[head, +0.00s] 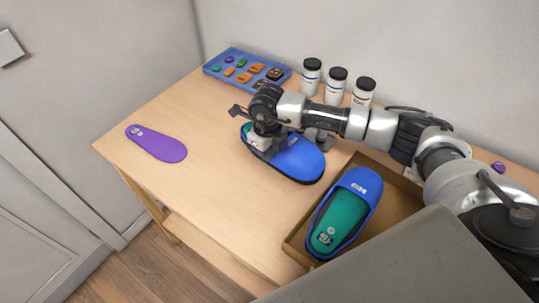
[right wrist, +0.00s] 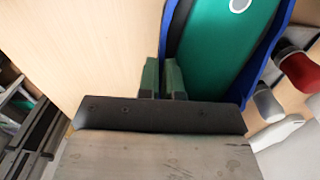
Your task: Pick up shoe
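A blue shoe (head: 300,160) with a green insole lies near the middle of the wooden table. My right gripper (head: 263,150) is over its left end, pointing down and covering part of the opening. In the right wrist view the two fingers (right wrist: 164,78) are close together with the shoe's thin blue rim between them, beside the green insole (right wrist: 215,45). The shoe looks level on or just above the table; I cannot tell which. A second blue shoe (head: 368,184) with a green insole lies in a brown box at the right. My left gripper is not in view.
The open box (head: 295,245) is at the table's front right. A purple insole (head: 157,145) lies at the left. A blue tray (head: 212,70) of small coloured pieces and three white jars with black lids (head: 335,88) stand at the back. The front left tabletop is clear.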

